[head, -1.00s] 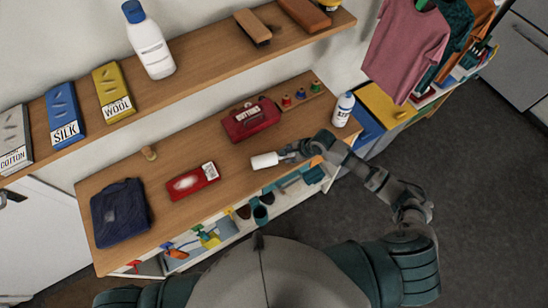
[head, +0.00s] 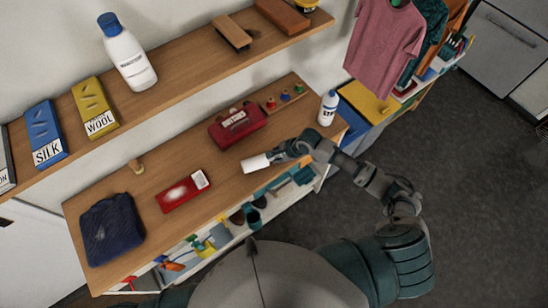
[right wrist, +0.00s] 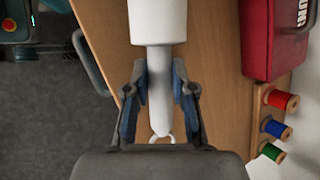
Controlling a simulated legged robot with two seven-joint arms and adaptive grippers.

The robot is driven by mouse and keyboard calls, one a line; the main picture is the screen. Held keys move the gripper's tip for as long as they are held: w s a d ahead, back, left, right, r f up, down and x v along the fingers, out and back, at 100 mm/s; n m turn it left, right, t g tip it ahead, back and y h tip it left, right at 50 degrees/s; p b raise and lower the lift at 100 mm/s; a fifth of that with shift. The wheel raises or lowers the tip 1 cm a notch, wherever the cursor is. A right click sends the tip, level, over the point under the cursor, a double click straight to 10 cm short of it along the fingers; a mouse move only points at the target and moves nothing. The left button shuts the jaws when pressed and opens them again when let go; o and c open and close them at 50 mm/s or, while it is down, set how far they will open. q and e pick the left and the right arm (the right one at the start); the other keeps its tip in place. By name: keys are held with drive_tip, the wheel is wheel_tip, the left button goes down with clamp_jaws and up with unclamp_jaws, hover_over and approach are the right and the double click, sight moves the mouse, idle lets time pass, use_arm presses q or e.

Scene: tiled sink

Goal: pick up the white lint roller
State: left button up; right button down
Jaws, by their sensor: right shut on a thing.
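The white lint roller (head: 256,163) is near the front edge of the lower wooden counter (head: 150,219) in the head view. My right gripper (head: 280,155) reaches it from the right and is shut on its handle. In the right wrist view the roller's wide white head (right wrist: 157,20) points up the picture, and its narrower handle (right wrist: 159,95) lies between the two blue-padded fingers of the right gripper (right wrist: 157,97). I cannot tell whether the roller touches the counter. My left gripper is not in view.
A red lint box (head: 184,192), a folded navy cloth (head: 111,230) and a red buttons box (head: 238,125) lie on the counter. Thread spools (head: 285,96) sit behind. An upper shelf (head: 190,72) overhangs the back.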

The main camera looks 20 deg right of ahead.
wheel_tip(320, 180, up, 2)
drive_tip(key=shift+a+r, duration=0.1)
drive_tip(key=shift+r, duration=0.15)
drive_tip(key=s+a, duration=0.3)
drive_tip(key=s, duration=0.4)
drive_tip(key=s+a+r, duration=0.1)
drive_tip(key=s+a, duration=0.2)
drive_tip(key=s, duration=0.5)
drive_tip(key=shift+r+b, duration=0.15)
drive_tip(key=shift+b, duration=0.3)
drive_tip(key=c, duration=1.8)
unclamp_jaws()
drive_tip(key=shift+c, duration=0.2)
clamp_jaws()
